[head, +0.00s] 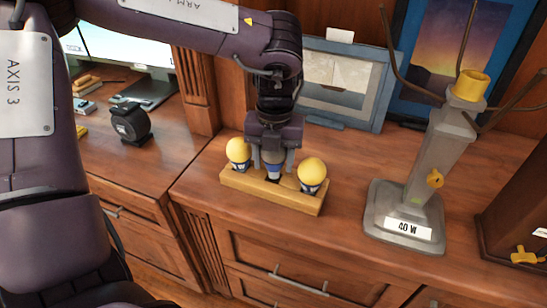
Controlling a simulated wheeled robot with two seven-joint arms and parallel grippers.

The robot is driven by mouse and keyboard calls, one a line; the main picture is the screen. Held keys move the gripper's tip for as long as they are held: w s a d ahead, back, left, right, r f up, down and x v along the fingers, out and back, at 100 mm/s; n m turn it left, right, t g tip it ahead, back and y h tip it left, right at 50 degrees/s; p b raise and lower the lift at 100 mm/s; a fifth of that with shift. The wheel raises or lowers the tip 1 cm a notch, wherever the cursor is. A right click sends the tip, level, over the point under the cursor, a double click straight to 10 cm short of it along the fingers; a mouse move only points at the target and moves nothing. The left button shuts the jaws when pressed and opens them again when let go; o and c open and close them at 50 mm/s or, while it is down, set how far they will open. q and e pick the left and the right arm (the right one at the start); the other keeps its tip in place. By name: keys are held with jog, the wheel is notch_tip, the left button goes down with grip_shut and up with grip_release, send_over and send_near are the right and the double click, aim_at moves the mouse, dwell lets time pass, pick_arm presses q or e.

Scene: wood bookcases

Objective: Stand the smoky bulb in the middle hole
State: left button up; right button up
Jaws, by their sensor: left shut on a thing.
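A wooden block (270,193) lies on the cabinet top. A yellow bulb (238,149) stands at its left end and another yellow bulb (312,171) at its right end. My left gripper (273,158) points down over the middle of the block, between these bulbs. It is shut on a bulb, of which a blue and white lower part (274,171) shows between the fingers, just over or in the middle hole. I cannot tell whether it is seated. Its glass is mostly hidden by the gripper, so I cannot confirm a smoky tint. My right gripper is not in view.
A grey lamp stand (420,180) with bare arms, a yellow socket and a "40 W" label stands to the right. Picture frames (345,85) lean behind the block. A round black device (130,122) sits on the left desk. Cabinet top between block and lamp is clear.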

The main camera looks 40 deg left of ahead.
pick_arm(q)
jog(key=shift+f+b, duration=1)
jog(key=shift+f, duration=0.35)
jog(key=o, duration=0.8)
jog(key=shift+r+p, duration=4.6)
jog(key=shift+r, duration=1.45)
